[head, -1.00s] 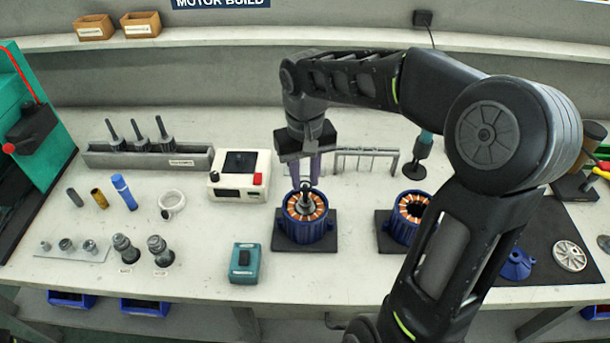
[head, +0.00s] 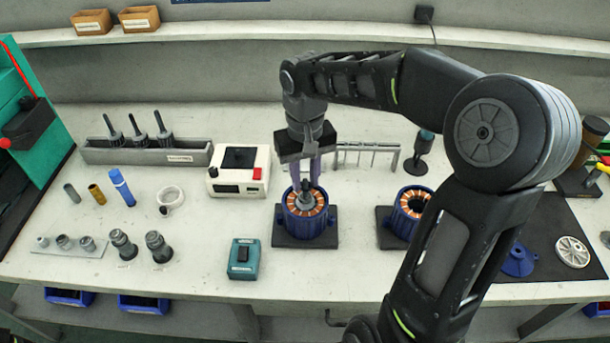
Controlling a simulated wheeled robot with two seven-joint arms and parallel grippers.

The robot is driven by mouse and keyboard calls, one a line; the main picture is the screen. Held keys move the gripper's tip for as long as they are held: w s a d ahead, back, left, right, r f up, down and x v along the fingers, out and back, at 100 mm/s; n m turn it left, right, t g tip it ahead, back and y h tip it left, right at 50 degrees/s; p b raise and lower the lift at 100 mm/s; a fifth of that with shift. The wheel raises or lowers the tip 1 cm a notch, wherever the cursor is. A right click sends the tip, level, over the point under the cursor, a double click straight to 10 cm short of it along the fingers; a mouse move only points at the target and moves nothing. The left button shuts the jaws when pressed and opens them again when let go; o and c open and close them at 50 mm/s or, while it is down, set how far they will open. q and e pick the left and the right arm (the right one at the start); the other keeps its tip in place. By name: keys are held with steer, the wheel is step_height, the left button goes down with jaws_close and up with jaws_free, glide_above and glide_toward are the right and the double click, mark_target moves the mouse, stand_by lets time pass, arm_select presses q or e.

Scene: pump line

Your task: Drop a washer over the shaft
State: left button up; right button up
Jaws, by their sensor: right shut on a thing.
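A dark shaft (head: 306,199) stands upright in the bore of a blue motor housing (head: 302,231) with copper windings, on a black base. My right gripper (head: 306,182) points straight down over this housing, its fingers at the top of the shaft. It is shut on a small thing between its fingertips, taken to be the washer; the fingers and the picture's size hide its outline. I cannot tell whether the washer is around the shaft or just above it. My left gripper is not in view.
A second blue housing (head: 407,231) with an open bore stands to the right, partly behind my arm. A white tester (head: 239,172) and a teal box (head: 244,260) stand close to the left. A grey rack (head: 192,153) holds three dark shafts.

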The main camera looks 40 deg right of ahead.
steer(key=shift+f, duration=0.2)
steer(key=o, duration=1.1)
steer(key=shift+c, duration=0.2)
steer(key=shift+o, duration=0.4)
steer(key=shift+o, duration=0.8)
steer(key=shift+r, duration=0.1)
steer(key=shift+r+p, duration=1.95)
steer(key=shift+r, duration=0.55)
